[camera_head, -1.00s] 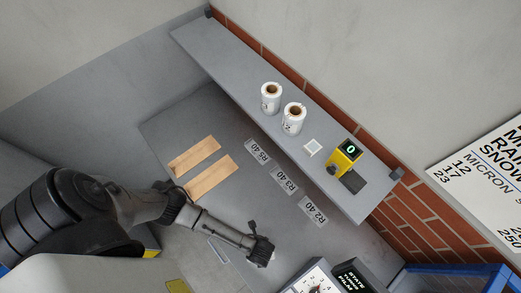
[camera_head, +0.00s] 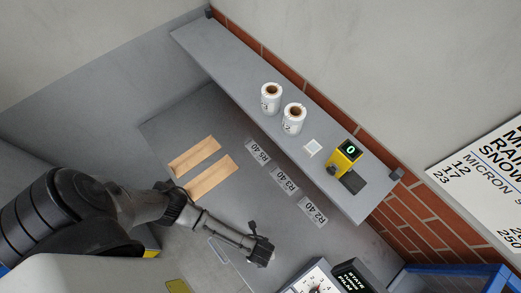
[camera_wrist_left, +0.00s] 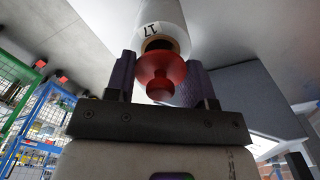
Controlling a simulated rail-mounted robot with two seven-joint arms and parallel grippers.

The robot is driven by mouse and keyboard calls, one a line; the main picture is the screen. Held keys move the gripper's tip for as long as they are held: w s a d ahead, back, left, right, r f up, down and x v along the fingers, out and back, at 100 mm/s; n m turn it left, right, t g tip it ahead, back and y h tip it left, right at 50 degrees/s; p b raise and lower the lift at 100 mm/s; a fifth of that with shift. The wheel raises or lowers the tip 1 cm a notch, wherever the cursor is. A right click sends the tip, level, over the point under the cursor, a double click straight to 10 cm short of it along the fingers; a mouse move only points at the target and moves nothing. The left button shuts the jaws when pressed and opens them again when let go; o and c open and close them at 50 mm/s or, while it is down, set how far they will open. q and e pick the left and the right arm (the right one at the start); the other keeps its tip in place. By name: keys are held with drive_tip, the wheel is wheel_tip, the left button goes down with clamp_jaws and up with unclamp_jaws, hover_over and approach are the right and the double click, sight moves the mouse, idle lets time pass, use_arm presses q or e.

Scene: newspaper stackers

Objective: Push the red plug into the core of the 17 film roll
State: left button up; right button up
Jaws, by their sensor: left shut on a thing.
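In the left wrist view my left gripper (camera_wrist_left: 165,82) is shut on the red plug (camera_wrist_left: 162,72), which sits between its two dark fingers. A white film roll (camera_wrist_left: 165,12) marked 17 is just beyond the plug, its end facing the gripper. The dark opening of its core with a brown rim (camera_wrist_left: 158,44) shows right behind the plug's tip. The plug looks lined up with the core; I cannot tell whether it touches or enters it. In the head view my left gripper (camera_head: 264,253) is low over the grey table. My right gripper is not in view.
Two other white rolls (camera_head: 271,98) (camera_head: 293,118) stand on the grey shelf (camera_head: 225,62), near a yellow device (camera_head: 344,158) reading 0. Two brown strips (camera_head: 210,177) lie on the table beside labels R5 40, R3 40 and R2 40. A dial (camera_head: 312,280) and black sign stand at front right.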

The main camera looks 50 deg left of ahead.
use_arm(q)
drive_tip(key=shift+f+b, duration=0.35)
drive_tip(key=shift+f, duration=0.3)
drive_tip(key=o, duration=1)
drive_tip(key=shift+r, duration=0.1)
wheel_tip(320, 180, up, 14)
drive_tip(key=shift+f, duration=0.2)
idle(0.7)
